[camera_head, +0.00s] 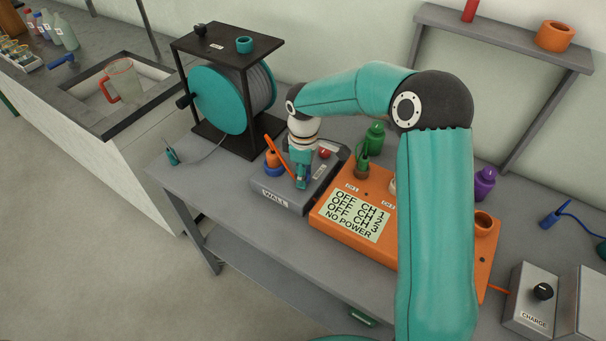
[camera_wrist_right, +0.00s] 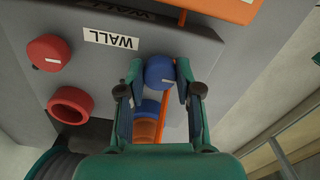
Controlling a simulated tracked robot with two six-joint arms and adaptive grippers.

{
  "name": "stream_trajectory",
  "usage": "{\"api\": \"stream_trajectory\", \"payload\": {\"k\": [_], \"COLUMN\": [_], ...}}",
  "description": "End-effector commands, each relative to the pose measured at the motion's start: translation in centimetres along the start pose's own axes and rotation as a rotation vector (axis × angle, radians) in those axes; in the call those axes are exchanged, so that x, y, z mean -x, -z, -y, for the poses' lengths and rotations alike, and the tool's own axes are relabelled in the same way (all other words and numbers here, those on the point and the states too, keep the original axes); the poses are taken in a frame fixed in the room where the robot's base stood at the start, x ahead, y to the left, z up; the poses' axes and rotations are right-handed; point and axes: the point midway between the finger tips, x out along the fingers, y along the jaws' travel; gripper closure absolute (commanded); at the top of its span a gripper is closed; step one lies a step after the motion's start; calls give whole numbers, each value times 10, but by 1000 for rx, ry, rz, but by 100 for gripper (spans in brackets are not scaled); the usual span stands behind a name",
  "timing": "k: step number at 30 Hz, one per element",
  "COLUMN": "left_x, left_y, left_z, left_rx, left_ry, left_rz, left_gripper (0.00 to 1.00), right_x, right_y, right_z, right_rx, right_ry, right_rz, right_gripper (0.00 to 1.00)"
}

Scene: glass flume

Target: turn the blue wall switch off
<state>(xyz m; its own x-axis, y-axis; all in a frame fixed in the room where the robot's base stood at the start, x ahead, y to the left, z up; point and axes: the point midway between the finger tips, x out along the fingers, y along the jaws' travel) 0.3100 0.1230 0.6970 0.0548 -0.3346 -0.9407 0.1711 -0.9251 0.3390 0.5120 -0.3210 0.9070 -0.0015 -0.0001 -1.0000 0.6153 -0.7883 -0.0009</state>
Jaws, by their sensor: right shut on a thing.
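The grey box labelled WALL (camera_head: 272,193) stands on the bench, left of the orange console. My right gripper (camera_head: 302,182) reaches down over this box. In the right wrist view, the blue switch knob (camera_wrist_right: 160,68) sits between the fingertips of my right gripper (camera_wrist_right: 160,78), which is shut on it. The gripper hides the knob in the head view. I cannot tell from the knob whether the switch is on or off. My left gripper is not in view.
A red knob (camera_wrist_right: 47,52) and a red ring (camera_wrist_right: 70,105) are on the box. A blue-and-orange piece (camera_head: 273,158) stands close to the gripper. The orange console (camera_head: 335,243) reads OFF for its channels and NO POWER. A cable reel (camera_head: 218,98) stands behind left.

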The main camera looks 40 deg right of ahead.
Motion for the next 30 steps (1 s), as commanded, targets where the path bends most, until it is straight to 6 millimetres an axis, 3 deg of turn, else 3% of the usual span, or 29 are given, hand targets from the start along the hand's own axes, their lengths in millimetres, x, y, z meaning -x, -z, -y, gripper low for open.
{"api": "stream_trajectory", "payload": {"k": [12,13,17,30], "left_x": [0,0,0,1], "left_y": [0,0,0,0], "left_z": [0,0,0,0], "left_rx": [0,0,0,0], "left_ry": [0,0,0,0], "left_rz": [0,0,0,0], "left_gripper": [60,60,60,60], "right_x": [1,1,0,8], "right_y": [1,1,1,1], "right_z": [0,0,0,0], "right_rx": [11,11,10,8], "right_ry": [-1,-1,-1,-2], "right_rz": [-3,-3,-2,-3], "right_gripper": [100,63,41,41]}}
